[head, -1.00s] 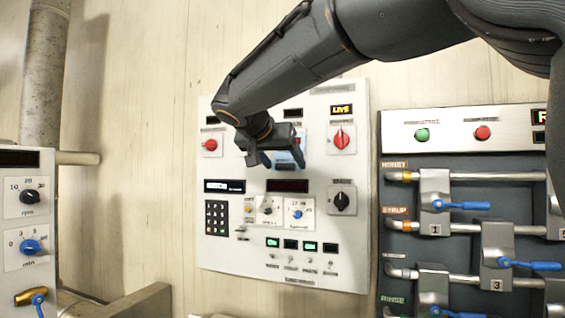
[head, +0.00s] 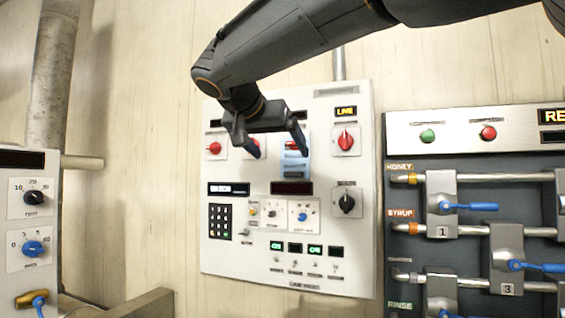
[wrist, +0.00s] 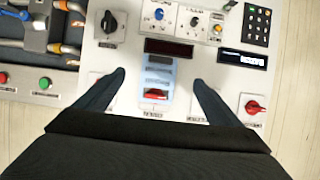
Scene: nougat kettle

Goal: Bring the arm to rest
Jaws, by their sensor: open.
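My gripper (head: 278,150) is open and empty in front of the upper part of the white control panel (head: 232,258) in the head view. In the wrist view the fingers of my gripper (wrist: 158,82) stand apart, with a light blue plate (wrist: 157,82) and its red switch (wrist: 155,94) seen between them. The fingers appear clear of the panel, though the exact gap cannot be told. My arm reaches in from the upper right of the head view.
A valve board (head: 462,131) with blue-handled valves stands at the right. At the left is another panel with a black knob (head: 34,198) and a blue knob (head: 32,248). A grey pipe (head: 50,85) runs up the wall. Bare wall (head: 140,170) lies between.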

